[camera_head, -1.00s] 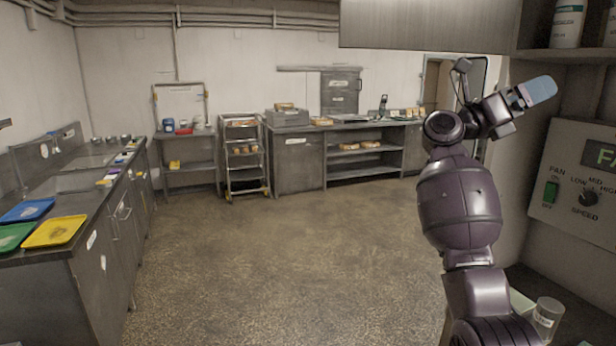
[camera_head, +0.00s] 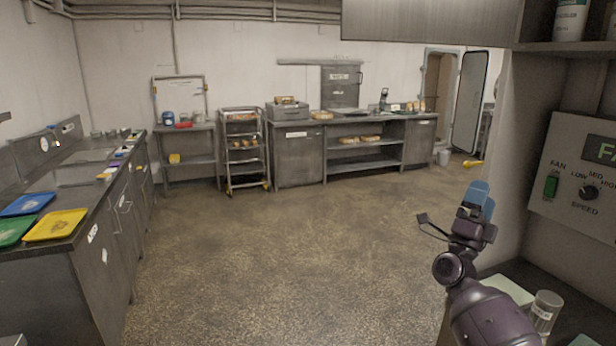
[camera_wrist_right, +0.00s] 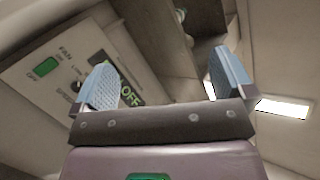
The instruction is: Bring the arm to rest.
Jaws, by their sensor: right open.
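My left gripper does not show in either view.
A fan control panel (camera_head: 580,180) is on the wall at right; it also shows in the wrist view (camera_wrist_right: 50,75). A clear jar (camera_head: 545,312) stands on the counter beside my arm. Coloured trays (camera_head: 56,224) lie on the left counter. The middle floor is clear.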

